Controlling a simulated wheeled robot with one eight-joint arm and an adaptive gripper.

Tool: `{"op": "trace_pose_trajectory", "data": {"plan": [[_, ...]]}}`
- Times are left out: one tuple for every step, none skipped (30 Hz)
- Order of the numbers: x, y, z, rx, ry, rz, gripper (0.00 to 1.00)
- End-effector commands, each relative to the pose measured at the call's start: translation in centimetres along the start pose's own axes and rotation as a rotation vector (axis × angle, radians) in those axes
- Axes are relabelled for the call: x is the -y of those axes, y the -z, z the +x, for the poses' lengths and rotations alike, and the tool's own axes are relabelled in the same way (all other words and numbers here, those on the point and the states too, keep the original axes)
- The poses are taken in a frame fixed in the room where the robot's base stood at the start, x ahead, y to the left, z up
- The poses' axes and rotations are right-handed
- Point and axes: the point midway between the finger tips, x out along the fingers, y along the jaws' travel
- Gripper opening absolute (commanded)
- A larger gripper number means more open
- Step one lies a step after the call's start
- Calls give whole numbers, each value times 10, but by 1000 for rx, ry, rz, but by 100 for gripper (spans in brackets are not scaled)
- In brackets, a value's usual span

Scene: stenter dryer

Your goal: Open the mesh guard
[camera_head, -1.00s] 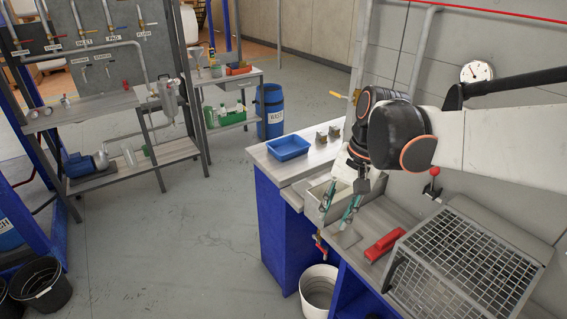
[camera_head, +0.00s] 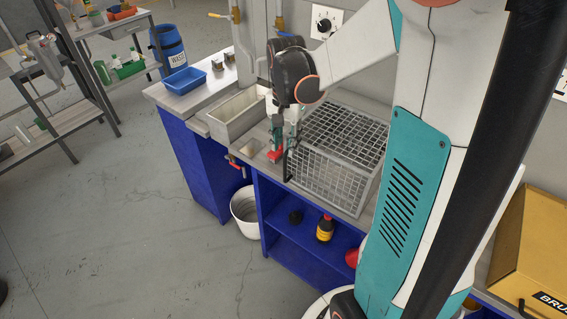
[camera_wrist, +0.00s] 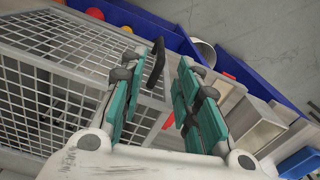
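The mesh guard (camera_head: 340,150) is a grey wire cage lying closed on the bench top, right of my gripper (camera_head: 280,132). It fills the left of the wrist view (camera_wrist: 60,55). A black bar handle (camera_wrist: 155,62) stands on the guard's edge. In the wrist view, it shows between my two teal-padded fingertips (camera_wrist: 156,75), which are apart. I cannot tell how far beyond the tips it lies, and no contact is visible. My gripper is open and empty, pointing down at the guard's left front corner. My wrist hides part of the bench behind it.
A red-handled tool (camera_head: 275,155) and a grey trough (camera_head: 236,115) lie left of the guard. A blue tray (camera_head: 184,80) sits at the bench's far left end. Below are a white bucket (camera_head: 245,212) and a shelf with a bottle (camera_head: 325,229). The floor in front is free.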

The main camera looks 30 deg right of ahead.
Motion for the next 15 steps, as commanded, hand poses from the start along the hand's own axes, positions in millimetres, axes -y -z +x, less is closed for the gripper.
{"op": "trace_pose_trajectory", "data": {"plan": [[0,0,13,0,0,0,30],[0,0,19,0,0,-1,30],[0,0,27,0,0,-1,30],[0,0,33,0,0,-1,30],[0,0,39,0,0,-1,30],[0,0,46,0,0,-1,30],[0,0,52,0,0,-1,30],[0,0,56,0,1,-1,30],[0,0,62,0,1,-1,30],[0,0,67,0,1,-1,30],[0,0,71,0,1,-1,30],[0,0,75,0,1,-1,30],[0,0,78,0,1,-1,30],[0,0,80,0,1,-1,30],[0,0,83,0,1,-1,30]]}}
